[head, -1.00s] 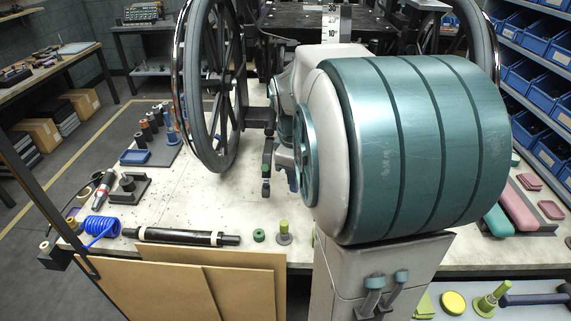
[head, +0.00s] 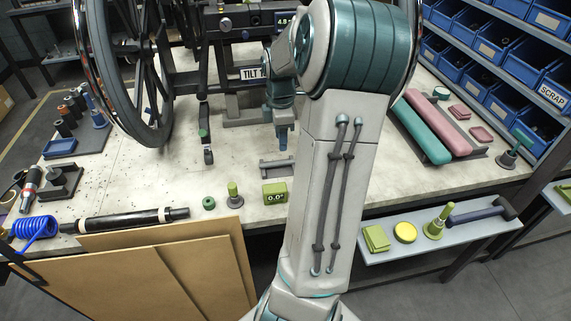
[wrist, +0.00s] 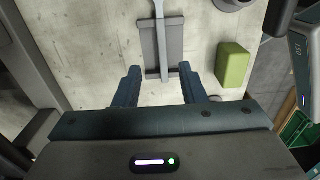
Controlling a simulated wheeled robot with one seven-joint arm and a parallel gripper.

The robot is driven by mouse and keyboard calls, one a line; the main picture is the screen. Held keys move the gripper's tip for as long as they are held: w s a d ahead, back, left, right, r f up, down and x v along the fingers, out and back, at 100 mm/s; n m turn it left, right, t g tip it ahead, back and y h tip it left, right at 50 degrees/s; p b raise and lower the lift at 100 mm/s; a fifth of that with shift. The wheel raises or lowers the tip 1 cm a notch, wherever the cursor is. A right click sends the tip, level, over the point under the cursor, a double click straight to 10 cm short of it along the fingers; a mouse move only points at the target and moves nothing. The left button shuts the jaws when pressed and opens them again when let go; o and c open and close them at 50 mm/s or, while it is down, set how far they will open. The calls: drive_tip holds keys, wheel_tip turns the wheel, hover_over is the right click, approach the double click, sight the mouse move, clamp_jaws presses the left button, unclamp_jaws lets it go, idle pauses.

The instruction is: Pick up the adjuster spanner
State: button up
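The adjuster spanner (wrist: 159,38) appears in the wrist view as a slim grey bar lying lengthwise across a darker grey rest (wrist: 148,47). The rest is on the pale bench top. In the head view the rest (head: 268,164) shows just left of my arm, partly hidden by it; I cannot make out the spanner clearly there. My gripper (wrist: 160,69) is open and empty, its two dark blue fingers on either side of the line of the spanner's near end. In the head view my gripper (head: 282,138) points down above the bench, apart from the rest.
A green box (wrist: 233,65) stands right of the rest; it also shows in the head view (head: 275,193). A wheelchair wheel (head: 150,85) stands at the left. Pink and green pads (head: 440,128) lie at the right. A black tube (head: 125,220) lies along the front edge.

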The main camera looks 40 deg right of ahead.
sight(279, 162)
wheel_tip(279, 162, down, 2)
drive_tip(key=shift+f, duration=0.1)
drive_tip(key=shift+w+a+f+b, duration=0.1)
drive_tip(key=shift+a+f+b, duration=0.15)
drive_tip(key=shift+f, duration=1.1)
drive_tip(key=shift+w+a+f+b, duration=0.1)
drive_tip(key=shift+a+f+b, duration=0.1)
drive_tip(key=shift+f, duration=1.1)
drive_tip(key=shift+s, duration=0.1)
drive_tip(key=shift+c, duration=0.4)
clamp_jaws()
